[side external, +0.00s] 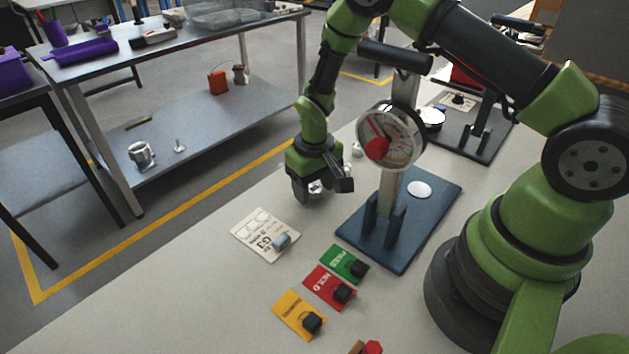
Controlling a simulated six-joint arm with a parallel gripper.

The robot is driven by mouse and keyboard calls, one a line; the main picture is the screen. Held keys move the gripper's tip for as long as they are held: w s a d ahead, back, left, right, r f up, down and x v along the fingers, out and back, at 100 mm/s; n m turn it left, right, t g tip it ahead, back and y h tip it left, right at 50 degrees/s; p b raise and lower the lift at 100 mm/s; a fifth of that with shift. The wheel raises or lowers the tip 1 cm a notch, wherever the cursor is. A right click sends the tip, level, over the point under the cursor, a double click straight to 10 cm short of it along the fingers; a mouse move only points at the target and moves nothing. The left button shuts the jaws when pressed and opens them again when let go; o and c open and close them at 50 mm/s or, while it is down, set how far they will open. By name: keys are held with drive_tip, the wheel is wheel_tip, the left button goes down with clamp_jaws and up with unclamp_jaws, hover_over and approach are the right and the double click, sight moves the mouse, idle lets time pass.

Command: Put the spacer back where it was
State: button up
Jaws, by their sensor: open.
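A small grey metal cylinder (281,241), which looks like the spacer, lies on the lower right part of a white printed card (257,232) marked G3. My gripper (312,192) is open and points down over the bench, behind and a little right of the card, apart from the cylinder. A shiny metal piece (316,187) shows at the fingers; I cannot tell whether it lies between or behind them. Another small pale piece (357,150) stands just behind my gripper, partly hidden.
A dial gauge (391,136) stands on a blue base (405,250) right of my gripper. Green (339,263), red (323,286) and yellow (297,312) cards with black blocks lie in front. A second dark stand (470,140) is behind. The bench's front left is clear.

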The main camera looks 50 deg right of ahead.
sight(315, 188)
wheel_tip(315, 188, up, 12)
drive_tip(key=shift+r, duration=0.15)
idle(0.3)
idle(1.3)
